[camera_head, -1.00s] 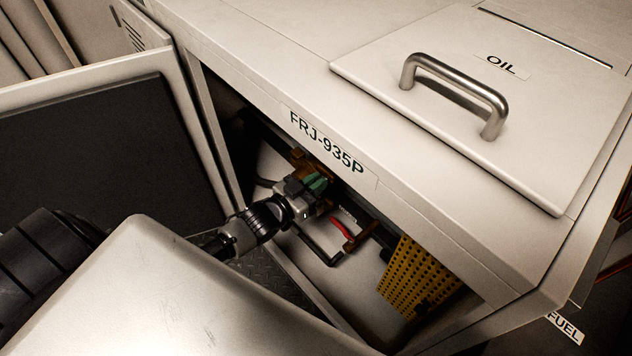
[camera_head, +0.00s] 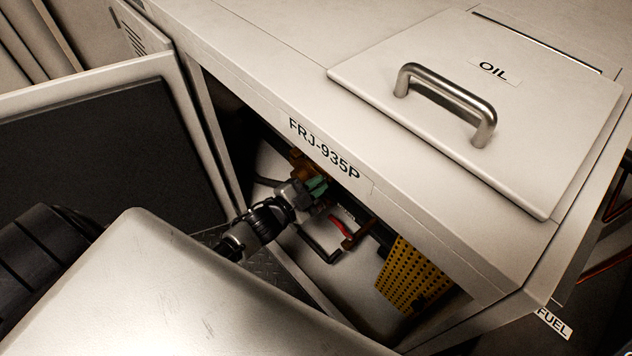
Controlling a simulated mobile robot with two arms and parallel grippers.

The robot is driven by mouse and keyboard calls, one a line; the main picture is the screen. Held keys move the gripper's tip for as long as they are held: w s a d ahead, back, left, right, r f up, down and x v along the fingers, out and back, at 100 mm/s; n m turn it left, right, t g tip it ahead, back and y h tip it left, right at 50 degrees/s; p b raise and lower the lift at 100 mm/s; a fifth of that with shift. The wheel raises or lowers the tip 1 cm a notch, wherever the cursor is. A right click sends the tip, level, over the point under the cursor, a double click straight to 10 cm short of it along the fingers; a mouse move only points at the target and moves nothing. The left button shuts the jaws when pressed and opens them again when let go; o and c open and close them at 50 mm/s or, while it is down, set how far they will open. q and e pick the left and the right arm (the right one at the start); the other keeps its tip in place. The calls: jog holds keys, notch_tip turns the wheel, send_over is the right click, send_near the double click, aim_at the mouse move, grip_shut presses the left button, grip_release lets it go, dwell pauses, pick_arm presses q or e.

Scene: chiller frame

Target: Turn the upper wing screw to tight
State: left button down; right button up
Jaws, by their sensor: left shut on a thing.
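My left gripper (camera_head: 313,189) reaches into the open front bay of the white cabinet (camera_head: 420,215), below the label FRJ-935P. It is shut, with green parts at its jaws, beside an orange-brown fitting (camera_head: 306,163). The upper wing screw is mostly hidden by the jaws, so its angle cannot be read. The jaws are at the place of that screw under the top edge. My right gripper is not in view.
A red lever (camera_head: 338,226), a dark bent bar (camera_head: 318,247) and a yellow perforated panel (camera_head: 412,277) lie to the right inside the bay. The open door (camera_head: 180,100) stands left. An OIL lid with a metal handle (camera_head: 455,100) is on top.

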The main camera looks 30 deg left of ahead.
pick_arm(q)
jog(key=m, duration=0.3)
jog(key=shift+s+d+f+m, duration=0.1)
jog(key=shift+d+f+m, duration=0.1)
jog(key=shift+m, duration=0.2)
jog(key=m+b, duration=0.1)
jog(key=m, duration=0.2)
jog(key=shift+f, duration=0.2)
jog(key=shift+m, duration=0.5)
jog(key=shift+m+b, duration=0.4)
jog(key=shift+m, duration=0.4)
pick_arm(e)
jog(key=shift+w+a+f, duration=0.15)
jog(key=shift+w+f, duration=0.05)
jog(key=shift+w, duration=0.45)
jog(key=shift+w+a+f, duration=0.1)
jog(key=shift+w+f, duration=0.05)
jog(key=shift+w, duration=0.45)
pick_arm(q)
jog(key=shift+f, duration=0.1)
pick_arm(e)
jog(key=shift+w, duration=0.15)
pick_arm(q)
jog(key=c, duration=1.2)
grip_release()
